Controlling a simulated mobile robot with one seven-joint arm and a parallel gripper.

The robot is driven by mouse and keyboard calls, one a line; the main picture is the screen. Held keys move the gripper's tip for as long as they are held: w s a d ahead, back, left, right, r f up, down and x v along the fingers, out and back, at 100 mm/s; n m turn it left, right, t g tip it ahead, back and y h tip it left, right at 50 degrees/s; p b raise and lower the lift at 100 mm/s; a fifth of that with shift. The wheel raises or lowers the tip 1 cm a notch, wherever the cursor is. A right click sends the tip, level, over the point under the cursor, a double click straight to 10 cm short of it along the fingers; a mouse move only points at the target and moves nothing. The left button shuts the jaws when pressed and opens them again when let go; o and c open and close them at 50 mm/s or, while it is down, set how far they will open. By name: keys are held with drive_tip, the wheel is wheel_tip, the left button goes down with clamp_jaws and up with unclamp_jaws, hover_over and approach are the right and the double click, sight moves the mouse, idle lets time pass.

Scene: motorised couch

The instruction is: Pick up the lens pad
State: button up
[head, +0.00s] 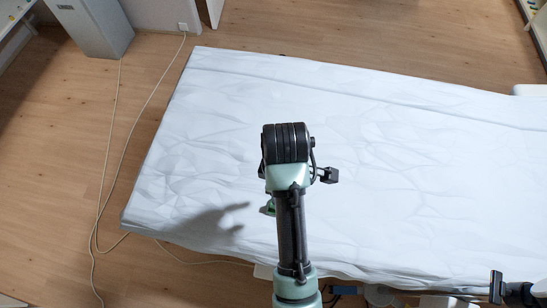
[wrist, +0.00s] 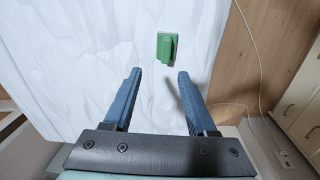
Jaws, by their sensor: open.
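The lens pad appears to be a small green block with a raised ridge (wrist: 167,46). It lies on the white couch cover (wrist: 110,35) in the wrist view. My gripper (wrist: 159,74) is open and empty, its two blue fingers spread apart. In the wrist picture the pad shows just beyond the fingertips, roughly in line with the gap and slightly right of its middle. The fingers do not touch it. In the head view a small green patch (head: 268,207) shows beside my arm, perhaps the pad, mostly hidden. My fingers are hidden there.
The white-covered couch (head: 420,150) is otherwise largely bare. Wooden floor (head: 60,150) with loose pale cables lies to its left. A grey cabinet (head: 92,28) stands at the upper left. Dark equipment (head: 497,287) sits by the couch's front edge at lower right.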

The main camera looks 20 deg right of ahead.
drive_tip(key=shift+g, duration=0.4)
drive_tip(key=f, duration=0.2)
drive_tip(key=s+f, duration=0.1)
drive_tip(key=f, duration=0.2)
drive_tip(key=shift+a+f+p, duration=0.15)
drive_tip(key=shift+f+p, duration=0.15)
drive_tip(key=shift+p, duration=0.05)
drive_tip(key=shift+w+f, duration=0.15)
drive_tip(key=shift+f, duration=1.45)
drive_tip(key=shift+w+f, duration=0.15)
drive_tip(key=shift+f, duration=1.45)
clamp_jaws()
